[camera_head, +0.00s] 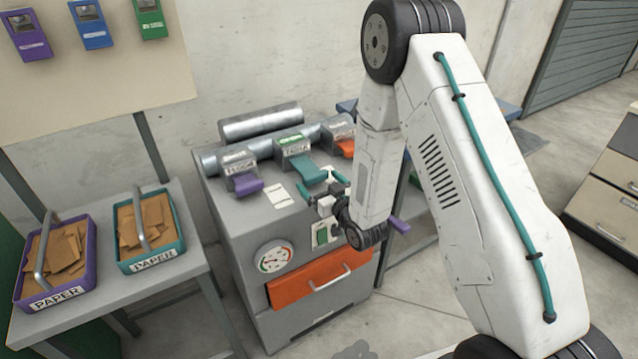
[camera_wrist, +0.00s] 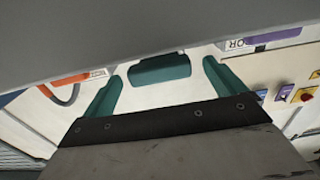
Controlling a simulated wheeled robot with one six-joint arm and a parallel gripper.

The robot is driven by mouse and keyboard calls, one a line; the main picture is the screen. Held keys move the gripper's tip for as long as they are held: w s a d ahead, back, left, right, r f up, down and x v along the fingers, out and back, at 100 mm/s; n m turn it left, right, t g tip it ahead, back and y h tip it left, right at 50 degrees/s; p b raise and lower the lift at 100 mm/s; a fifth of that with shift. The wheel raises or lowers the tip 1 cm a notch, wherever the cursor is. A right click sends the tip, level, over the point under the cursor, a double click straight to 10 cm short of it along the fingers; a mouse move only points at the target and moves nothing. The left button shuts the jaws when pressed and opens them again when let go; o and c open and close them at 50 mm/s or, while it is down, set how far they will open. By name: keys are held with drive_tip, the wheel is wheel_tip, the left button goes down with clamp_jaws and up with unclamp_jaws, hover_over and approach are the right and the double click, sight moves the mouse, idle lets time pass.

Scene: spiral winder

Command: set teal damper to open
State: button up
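The teal damper is a teal lever (camera_head: 308,169) on a grey housing with a green label (camera_head: 293,143), in the middle of the row on the grey machine (camera_head: 255,225). The lever points toward the machine's front, to the lower right. My gripper (camera_head: 331,188) is just in front of the lever, above the machine's front edge. In the wrist view my gripper (camera_wrist: 162,88) has its two teal fingers spread apart, with nothing held. A teal block, seemingly the lever (camera_wrist: 160,68), shows beyond and between them, apart from both. My arm hides part of the machine's right side.
A purple damper lever (camera_head: 246,184) is left of the teal one and an orange one (camera_head: 346,147) is right of it, close by. An orange drawer (camera_head: 318,278) and a gauge (camera_head: 273,257) are on the front. Two paper trays (camera_head: 150,262) stand on the left table.

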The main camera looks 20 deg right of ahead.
drive_tip(key=shift+d, duration=0.1)
drive_tip(key=v, duration=0.7)
drive_tip(key=shift+s, duration=0.35)
drive_tip(key=shift+d, duration=0.15)
